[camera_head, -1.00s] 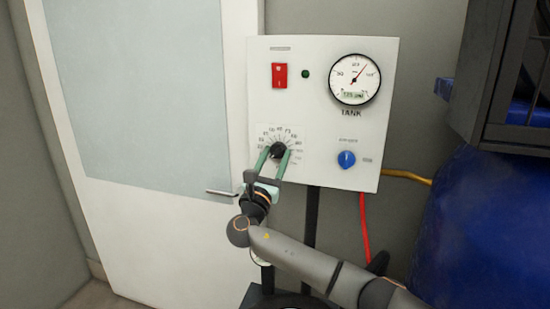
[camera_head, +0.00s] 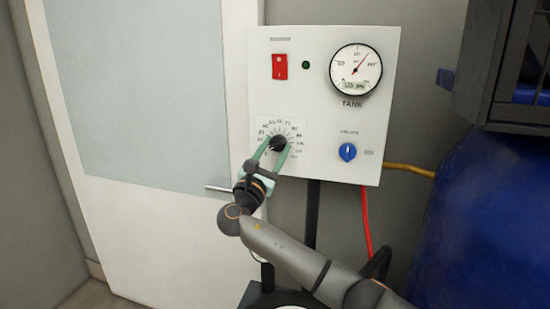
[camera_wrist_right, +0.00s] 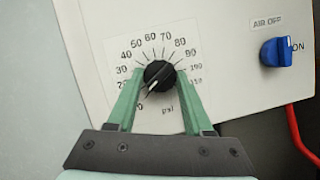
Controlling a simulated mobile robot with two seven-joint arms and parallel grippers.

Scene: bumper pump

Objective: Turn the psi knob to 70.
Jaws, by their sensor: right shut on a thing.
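The black psi knob (camera_wrist_right: 159,74) sits on a white panel in the middle of a printed scale marked in tens, with 60 near the top. A white line on the knob appears to point down and left, towards the low end of the scale. The knob also shows in the head view (camera_head: 278,142). My right gripper (camera_wrist_right: 158,82) has its two green fingers on either side of the knob and is shut on it. My left gripper is not in view.
The panel (camera_head: 325,110) also carries a red switch (camera_head: 279,66), a round tank gauge (camera_head: 356,71) and a blue air knob (camera_head: 347,152). A door handle (camera_head: 220,188) is close to my right wrist. A blue tank (camera_head: 475,225) stands at right.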

